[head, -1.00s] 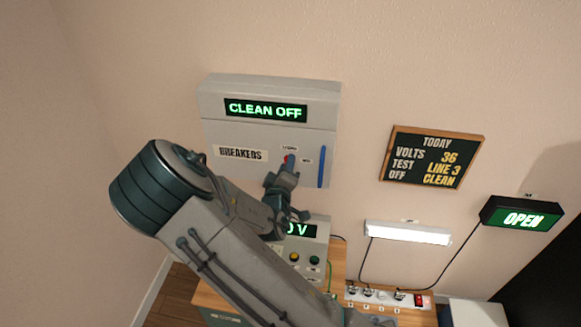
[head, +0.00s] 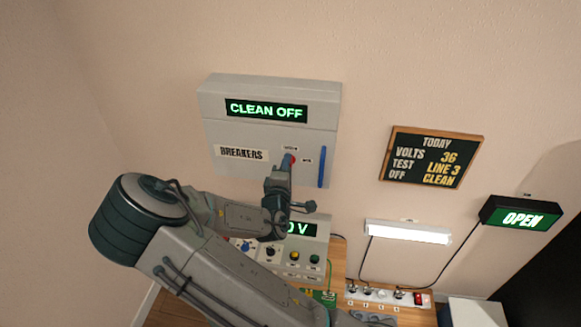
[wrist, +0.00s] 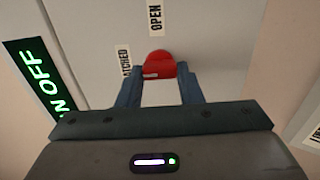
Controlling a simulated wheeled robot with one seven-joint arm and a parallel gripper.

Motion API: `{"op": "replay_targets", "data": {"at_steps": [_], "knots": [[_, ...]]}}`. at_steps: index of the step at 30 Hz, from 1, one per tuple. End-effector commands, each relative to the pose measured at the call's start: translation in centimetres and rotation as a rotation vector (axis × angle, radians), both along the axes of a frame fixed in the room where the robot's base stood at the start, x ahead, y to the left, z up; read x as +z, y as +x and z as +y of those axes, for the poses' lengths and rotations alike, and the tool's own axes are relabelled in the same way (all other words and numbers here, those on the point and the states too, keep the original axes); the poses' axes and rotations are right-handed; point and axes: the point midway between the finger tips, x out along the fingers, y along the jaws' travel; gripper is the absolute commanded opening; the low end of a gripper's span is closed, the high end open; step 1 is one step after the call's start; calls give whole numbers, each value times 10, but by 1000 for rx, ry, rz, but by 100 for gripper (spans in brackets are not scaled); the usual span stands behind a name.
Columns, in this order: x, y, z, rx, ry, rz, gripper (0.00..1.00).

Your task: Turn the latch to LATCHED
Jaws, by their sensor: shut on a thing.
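The red latch knob (wrist: 159,64) is on the front of the grey breaker box (head: 215,130). In the wrist view the two blue fingers of my gripper (wrist: 160,78) are on either side of it, shut on it. A small pale mark shows on the knob's near edge. An OPEN label (wrist: 154,18) is above the knob and a partly covered LATCHED label (wrist: 126,62) is to its left. In the head view my gripper (head: 289,163) is at the knob, which is mostly hidden by the fingers.
The box has a CLEAN OFF display (head: 266,110), a BREAKERS label (head: 241,153) and a blue vertical handle (head: 322,167) right of the knob. Below is a panel with knobs and buttons (head: 295,257), partly behind my arm. A chalkboard (head: 432,158) hangs to the right.

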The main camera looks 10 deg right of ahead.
Motion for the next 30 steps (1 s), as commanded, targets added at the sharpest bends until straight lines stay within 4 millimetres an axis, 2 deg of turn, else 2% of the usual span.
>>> {"op": "replay_targets", "data": {"at_steps": [10, 11, 12, 13, 23, 26, 30], "knots": [[-2, -1, -1, -4, -2, 5, 10], [-2, -1, -1, -4, -2, 5, 38], [-1, -1, -1, -4, -1, 5, 49], [-1, -1, -1, -3, -1, 5, 55], [-1, -2, 2, 1, -1, 3, 55], [-2, -10, 6, 3, 0, 2, 55], [-3, -31, 14, 4, -1, 3, 55]]}}
